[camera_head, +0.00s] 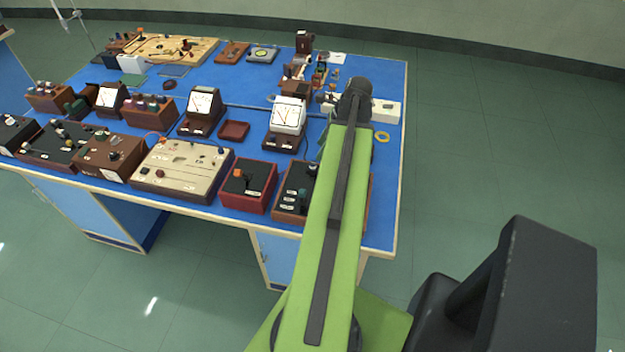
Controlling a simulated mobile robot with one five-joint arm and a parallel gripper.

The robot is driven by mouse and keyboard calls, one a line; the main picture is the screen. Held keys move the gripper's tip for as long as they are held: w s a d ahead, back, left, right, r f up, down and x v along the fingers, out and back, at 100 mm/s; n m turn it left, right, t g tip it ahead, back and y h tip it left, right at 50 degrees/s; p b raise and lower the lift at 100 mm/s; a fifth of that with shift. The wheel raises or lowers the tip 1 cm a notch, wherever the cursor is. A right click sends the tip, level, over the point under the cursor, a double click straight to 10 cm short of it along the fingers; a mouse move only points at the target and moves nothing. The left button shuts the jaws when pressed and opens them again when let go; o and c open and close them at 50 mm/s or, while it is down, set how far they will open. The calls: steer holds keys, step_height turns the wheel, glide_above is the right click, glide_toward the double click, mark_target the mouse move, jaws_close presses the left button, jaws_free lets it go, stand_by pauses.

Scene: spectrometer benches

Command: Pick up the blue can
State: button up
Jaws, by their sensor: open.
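I cannot make out a blue can anywhere in this view; the small items on the benches are hard to tell apart, and my arm covers part of the near bench. My gripper (354,101) is the dark end of my green arm, over the right part of the blue-topped bench. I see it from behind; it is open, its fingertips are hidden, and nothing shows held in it.
The blue bench (393,190) carries several instruments, among them a beige panel box (181,172), a red-sided box (248,187) and a white-faced meter (288,116). Green floor (480,150) to the right is clear.

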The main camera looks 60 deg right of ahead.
mark_target(314, 162)
steer(key=b+x, duration=0.2)
steer(key=x, duration=0.2)
steer(key=shift+s, duration=0.1)
steer(key=b+x, duration=0.4)
steer(key=shift+s+f+b, duration=0.15)
steer(key=shift+f+b, duration=0.2)
steer(key=shift+f, duration=0.15)
steer(key=shift+a+f, duration=0.1)
steer(key=shift+f, duration=0.15)
steer(key=shift+w+r, duration=0.2)
jaws_close()
